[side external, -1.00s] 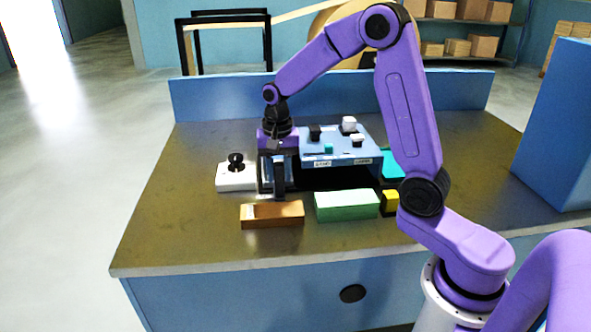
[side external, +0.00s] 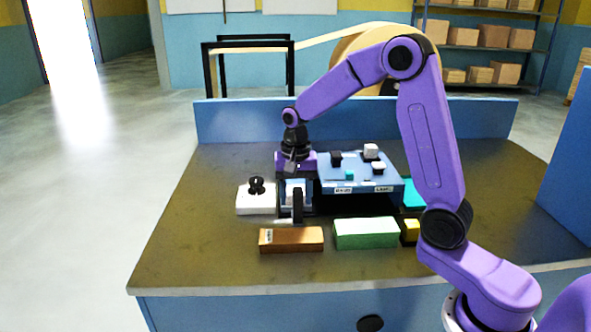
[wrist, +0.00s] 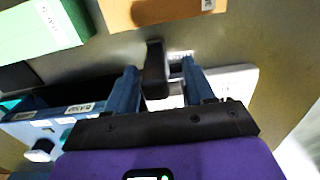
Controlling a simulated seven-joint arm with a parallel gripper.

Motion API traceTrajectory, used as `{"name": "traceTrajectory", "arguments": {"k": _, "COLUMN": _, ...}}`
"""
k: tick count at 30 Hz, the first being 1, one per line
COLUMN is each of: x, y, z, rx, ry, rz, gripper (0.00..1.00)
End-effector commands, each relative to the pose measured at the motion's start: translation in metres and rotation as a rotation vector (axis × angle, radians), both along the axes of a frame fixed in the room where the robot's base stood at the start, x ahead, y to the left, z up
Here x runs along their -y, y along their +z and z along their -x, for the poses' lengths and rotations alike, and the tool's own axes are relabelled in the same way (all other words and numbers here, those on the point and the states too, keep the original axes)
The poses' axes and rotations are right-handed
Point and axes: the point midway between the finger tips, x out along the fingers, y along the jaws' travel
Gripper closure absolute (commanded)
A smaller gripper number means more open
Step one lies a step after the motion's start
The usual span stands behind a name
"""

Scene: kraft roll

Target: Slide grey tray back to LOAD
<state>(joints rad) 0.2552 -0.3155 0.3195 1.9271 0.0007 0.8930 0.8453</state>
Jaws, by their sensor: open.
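A dark upright handle-like piece (wrist: 155,70) stands between my gripper's fingers in the wrist view; it also shows in the side view (side external: 297,206). I cannot tell for sure whether it belongs to the grey tray, and no tray body shows clearly. My gripper (wrist: 159,69) points down with its two blue fingers apart, one on each side of the dark piece, with a gap visible at least on the right. In the side view my gripper (side external: 294,208) is at the left end of a raised blue housing (side external: 335,184) with two white labels. The space under the housing is dark.
A white box with a black knob (side external: 256,198) stands close left of my gripper.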

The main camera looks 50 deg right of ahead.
Motion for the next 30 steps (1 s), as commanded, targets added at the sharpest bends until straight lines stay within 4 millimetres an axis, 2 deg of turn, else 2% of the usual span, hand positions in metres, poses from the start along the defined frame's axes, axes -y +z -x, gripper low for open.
{"name": "traceTrajectory", "arguments": {"k": 5, "x": -0.001, "y": 0.028, "z": -0.001, "rx": 0.007, "ry": 0.002, "rz": 0.0, "gripper": 0.47}}
{"name": "traceTrajectory", "arguments": {"k": 21, "x": -0.001, "y": 0.139, "z": 0.0, "rx": 0.008, "ry": 0.0, "rz": -0.001, "gripper": 0.47}}
{"name": "traceTrajectory", "arguments": {"k": 24, "x": -0.001, "y": 0.152, "z": -0.001, "rx": 0.007, "ry": 0.002, "rz": -0.001, "gripper": 0.47}}
{"name": "traceTrajectory", "arguments": {"k": 30, "x": -0.001, "y": 0.167, "z": 0.0, "rx": 0.006, "ry": 0.002, "rz": -0.001, "gripper": 0.47}}
